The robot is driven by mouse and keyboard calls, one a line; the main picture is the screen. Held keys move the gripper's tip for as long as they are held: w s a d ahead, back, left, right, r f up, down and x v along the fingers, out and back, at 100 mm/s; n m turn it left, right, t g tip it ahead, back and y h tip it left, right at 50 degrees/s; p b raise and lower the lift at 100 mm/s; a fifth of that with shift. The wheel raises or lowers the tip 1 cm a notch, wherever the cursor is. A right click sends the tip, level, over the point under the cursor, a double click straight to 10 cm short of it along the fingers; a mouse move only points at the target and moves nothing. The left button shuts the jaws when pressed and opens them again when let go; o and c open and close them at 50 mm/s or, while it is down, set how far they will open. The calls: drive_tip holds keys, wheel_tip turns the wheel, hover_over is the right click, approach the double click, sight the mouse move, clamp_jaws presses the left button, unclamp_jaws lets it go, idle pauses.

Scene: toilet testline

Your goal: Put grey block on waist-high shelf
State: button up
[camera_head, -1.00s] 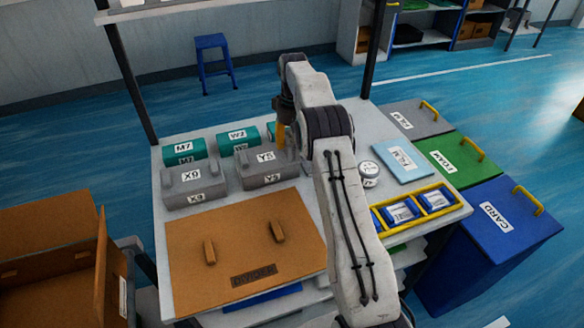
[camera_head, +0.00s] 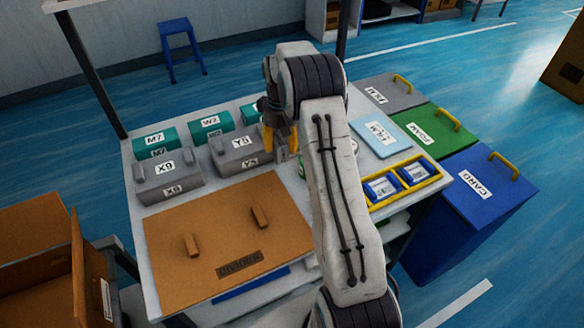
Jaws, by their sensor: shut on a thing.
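My gripper (camera_head: 281,146) has yellow fingers and is shut on a small grey block (camera_head: 281,154), which shows only partly between the fingers. It is over the worktop, just right of a grey case marked Y5 (camera_head: 236,163). I cannot tell whether the block touches the worktop or the case. Another grey case marked X9 (camera_head: 168,187) stands to the left. The white worktop (camera_head: 190,215) is a waist-high surface of a rack with dark posts.
Several teal boxes (camera_head: 155,139) stand behind the grey cases. A brown divider board (camera_head: 225,235) lies in front. A light blue film pad (camera_head: 380,136) and a yellow-framed tray (camera_head: 405,185) lie at right. Grey, green and blue bins (camera_head: 470,210) flank the right edge. A cardboard box (camera_head: 40,265) is at left.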

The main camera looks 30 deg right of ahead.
drive_tip(key=shift+s+d+f, duration=0.15)
drive_tip(key=shift+s+f, duration=0.3)
drive_tip(key=shift+s, duration=0.3)
drive_tip(key=shift+s+d+f, duration=0.2)
drive_tip(key=shift+s+f, duration=0.3)
drive_tip(key=shift+s, duration=0.2)
drive_tip(key=shift+s+d+f, duration=0.15)
drive_tip(key=shift+s+f, duration=0.3)
drive_tip(key=shift+s, duration=0.3)
drive_tip(key=shift+f+p, duration=0.45)
drive_tip(key=shift+f, duration=1.55)
drive_tip(key=shift+f, duration=0.1)
drive_tip(key=o, duration=1.2)
